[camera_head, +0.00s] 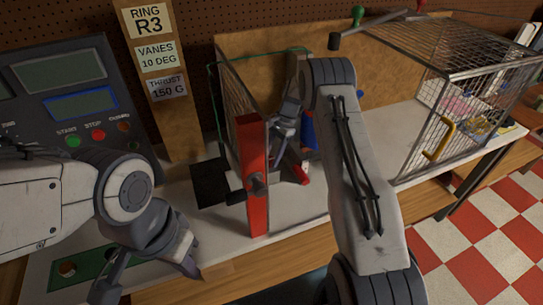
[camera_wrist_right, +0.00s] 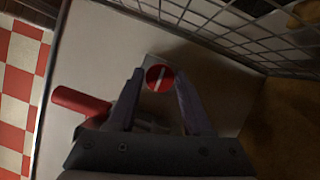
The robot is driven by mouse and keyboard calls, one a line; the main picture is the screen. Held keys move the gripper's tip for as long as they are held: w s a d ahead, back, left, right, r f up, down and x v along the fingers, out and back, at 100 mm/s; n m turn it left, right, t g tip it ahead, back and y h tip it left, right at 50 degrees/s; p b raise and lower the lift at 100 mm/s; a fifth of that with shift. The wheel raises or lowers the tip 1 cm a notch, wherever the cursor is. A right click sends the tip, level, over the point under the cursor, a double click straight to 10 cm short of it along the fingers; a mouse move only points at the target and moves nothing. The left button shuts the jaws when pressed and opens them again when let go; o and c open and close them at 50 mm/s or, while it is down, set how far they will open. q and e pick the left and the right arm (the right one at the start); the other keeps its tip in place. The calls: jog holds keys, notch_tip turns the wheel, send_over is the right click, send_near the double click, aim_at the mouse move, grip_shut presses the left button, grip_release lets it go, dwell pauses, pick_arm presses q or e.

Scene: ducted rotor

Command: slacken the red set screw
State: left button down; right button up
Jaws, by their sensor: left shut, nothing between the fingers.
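In the right wrist view, the red set screw (camera_wrist_right: 159,78) is a round red head with a pale slot, facing the camera. My right gripper (camera_wrist_right: 159,74) is open, with one fingertip on each side of the screw head and a small gap showing at each side. In the head view my right gripper (camera_head: 279,148) reaches down behind the red post and the mesh panel; I cannot make out the screw head there. My left gripper (camera_head: 150,270) is shut and empty at the lower left, over the bench's front edge, away from the screw.
A red handle (camera_wrist_right: 80,101) lies left of my right gripper. A red post (camera_head: 252,185) with a dark knob and a mesh panel (camera_head: 241,110) stand close by. A wire cage (camera_head: 470,85) is at right, a control console (camera_head: 75,95) at left, a green plate (camera_head: 65,275) in front.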

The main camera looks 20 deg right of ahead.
jog(key=shift+o, duration=0.8)
jog(key=shift+r, duration=0.15)
jog(key=b+v, duration=0.3)
jog(key=v, duration=0.7)
